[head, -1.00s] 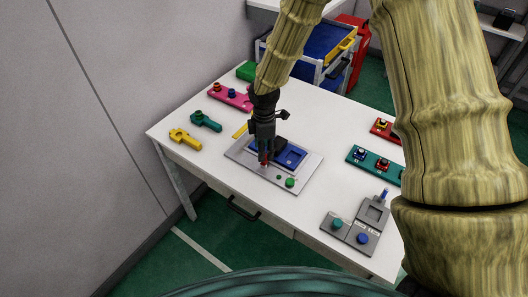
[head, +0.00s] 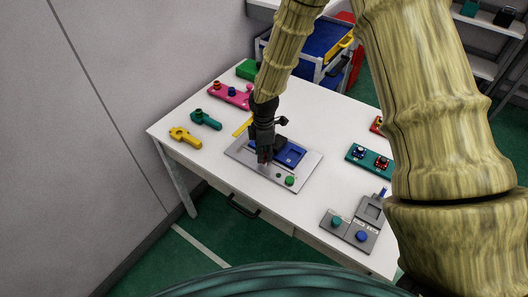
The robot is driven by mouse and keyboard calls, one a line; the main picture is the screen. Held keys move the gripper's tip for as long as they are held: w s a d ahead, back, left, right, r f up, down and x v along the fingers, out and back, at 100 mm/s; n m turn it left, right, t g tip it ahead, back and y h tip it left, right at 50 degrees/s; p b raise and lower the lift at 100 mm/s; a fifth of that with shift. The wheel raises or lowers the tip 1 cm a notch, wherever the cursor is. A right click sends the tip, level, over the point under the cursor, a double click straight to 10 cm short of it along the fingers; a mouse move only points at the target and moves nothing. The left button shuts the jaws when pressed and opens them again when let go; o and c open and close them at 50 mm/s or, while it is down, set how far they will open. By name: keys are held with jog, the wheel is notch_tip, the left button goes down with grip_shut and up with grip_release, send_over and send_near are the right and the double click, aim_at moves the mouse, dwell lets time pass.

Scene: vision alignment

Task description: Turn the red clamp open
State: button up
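The grey fixture plate (head: 308,172) lies on the white table, with a blue block (head: 293,154) and a green button (head: 290,180) on it. My gripper (head: 264,156) points down over the left part of the plate, left of the blue block. The red clamp cannot be made out clearly; only a small dark reddish patch shows at my fingertips. My gripper and its shadowed tip hide most of that spot. I cannot tell whether the fingers are open or shut, or whether they touch the clamp.
Yellow (head: 184,137) and teal (head: 205,119) handled pieces and a pink board (head: 231,95) lie left of the plate. A teal board (head: 372,161) and a grey button box (head: 356,234) are to the right. A blue-shelved cart (head: 325,40) stands behind the table.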

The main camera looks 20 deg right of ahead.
jog(key=shift+m, duration=0.4)
jog(key=m, duration=0.8)
jog(key=shift+b, duration=0.4)
jog(key=m, duration=0.9)
jog(key=shift+w, duration=0.1)
jog(key=o, duration=1.1)
jog(key=shift+c, duration=0.2)
